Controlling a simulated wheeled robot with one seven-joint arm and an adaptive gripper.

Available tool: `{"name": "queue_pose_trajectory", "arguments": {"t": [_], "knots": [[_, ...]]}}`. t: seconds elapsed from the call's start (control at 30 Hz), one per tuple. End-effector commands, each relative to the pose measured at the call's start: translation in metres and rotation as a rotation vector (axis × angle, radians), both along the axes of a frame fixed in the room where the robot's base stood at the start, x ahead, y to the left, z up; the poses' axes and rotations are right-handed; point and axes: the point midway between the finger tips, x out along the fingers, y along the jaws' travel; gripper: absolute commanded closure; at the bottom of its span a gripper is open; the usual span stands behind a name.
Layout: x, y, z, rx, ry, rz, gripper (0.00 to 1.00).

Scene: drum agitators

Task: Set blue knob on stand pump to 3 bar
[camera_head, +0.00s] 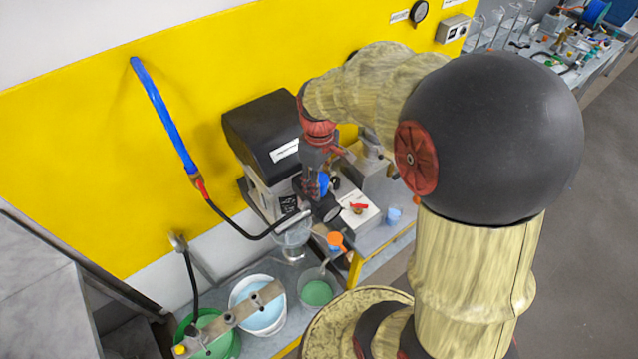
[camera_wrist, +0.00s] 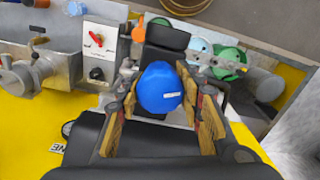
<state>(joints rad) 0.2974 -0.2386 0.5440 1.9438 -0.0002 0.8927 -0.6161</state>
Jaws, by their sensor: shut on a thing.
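In the wrist view the blue knob (camera_wrist: 160,88) sits between the two fingers of my gripper (camera_wrist: 163,112), which is shut on it. The knob has a small white mark near its lower edge. In the head view my gripper (camera_head: 315,185) is at the front of the stand pump (camera_head: 262,130), a unit with a black cover. Only a small part of the blue knob (camera_head: 323,184) shows there, beside the fingers. A black round part (camera_wrist: 167,35) lies just beyond the knob in the wrist view. I cannot read any pressure value or scale.
A white panel with a red switch (camera_head: 358,209) stands right of the pump. A white bucket (camera_head: 258,303), a green bucket (camera_head: 222,345) and a grey pot (camera_head: 318,290) stand below. A black hose (camera_head: 240,230) hangs in front of the pump. The yellow wall (camera_head: 90,130) is behind.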

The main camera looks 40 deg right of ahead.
Motion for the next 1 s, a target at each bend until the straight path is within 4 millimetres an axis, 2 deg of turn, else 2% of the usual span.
{"name": "queue_pose_trajectory", "arguments": {"t": [1.0], "knots": [[0.0007,-0.0001,-0.0006,0.0,-0.002,-0.931,0.89]]}}
